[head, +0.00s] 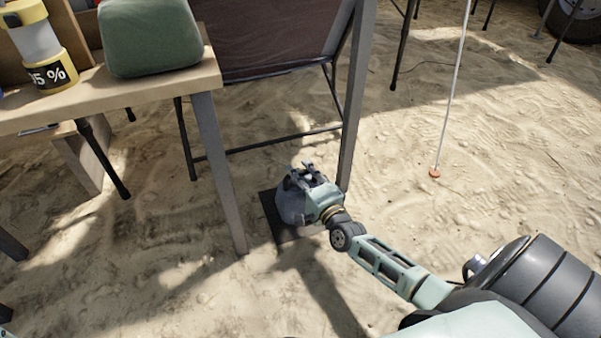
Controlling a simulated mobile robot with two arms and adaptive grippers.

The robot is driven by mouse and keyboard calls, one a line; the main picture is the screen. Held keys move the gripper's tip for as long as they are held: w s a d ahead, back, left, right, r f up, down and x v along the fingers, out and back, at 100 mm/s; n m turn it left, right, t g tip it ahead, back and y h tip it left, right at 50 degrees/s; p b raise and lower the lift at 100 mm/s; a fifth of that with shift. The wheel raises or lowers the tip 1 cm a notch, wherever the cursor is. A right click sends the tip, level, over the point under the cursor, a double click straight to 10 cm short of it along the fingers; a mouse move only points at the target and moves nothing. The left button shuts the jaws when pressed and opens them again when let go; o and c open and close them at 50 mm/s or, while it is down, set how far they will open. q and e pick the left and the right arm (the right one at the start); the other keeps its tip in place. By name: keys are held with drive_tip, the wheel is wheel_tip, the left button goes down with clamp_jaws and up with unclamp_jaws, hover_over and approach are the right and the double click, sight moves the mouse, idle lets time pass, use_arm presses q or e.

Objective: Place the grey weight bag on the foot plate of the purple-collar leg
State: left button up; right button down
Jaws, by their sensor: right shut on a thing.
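The grey weight bag (289,208) is low down by the foot of a metal leg (357,105), over a dark foot plate (269,206) on the sand. My right gripper (300,176) is shut on the bag, and its fingers and wrist hide part of it. I cannot tell whether the bag touches the plate. No purple collar shows on the visible part of this leg. My left gripper is not in the view.
A wooden table (130,98) at the upper left bears a green bag (150,38) and a yellow-banded container (42,52). Its grey leg (219,170) stands left of the plate. A guy line with an orange peg (435,173) is at the right. Open sand lies between.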

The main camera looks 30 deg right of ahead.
drive_tip(key=shift+w+r, duration=0.15)
drive_tip(key=shift+r, duration=0.3)
drive_tip(key=c, duration=2.2)
unclamp_jaws()
drive_tip(key=shift+f, duration=0.5)
drive_tip(key=o, duration=0.5)
drive_tip(key=shift+r, duration=0.1)
drive_tip(key=shift+c, duration=0.2)
drive_tip(key=shift+s+r, duration=0.1)
drive_tip(key=shift+s, duration=0.2)
drive_tip(key=s+a+p, duration=0.1)
drive_tip(key=s+p, duration=0.4)
drive_tip(key=s, duration=0.6)
drive_tip(key=shift+s+f+p, duration=0.2)
drive_tip(key=shift+s+p, duration=0.15)
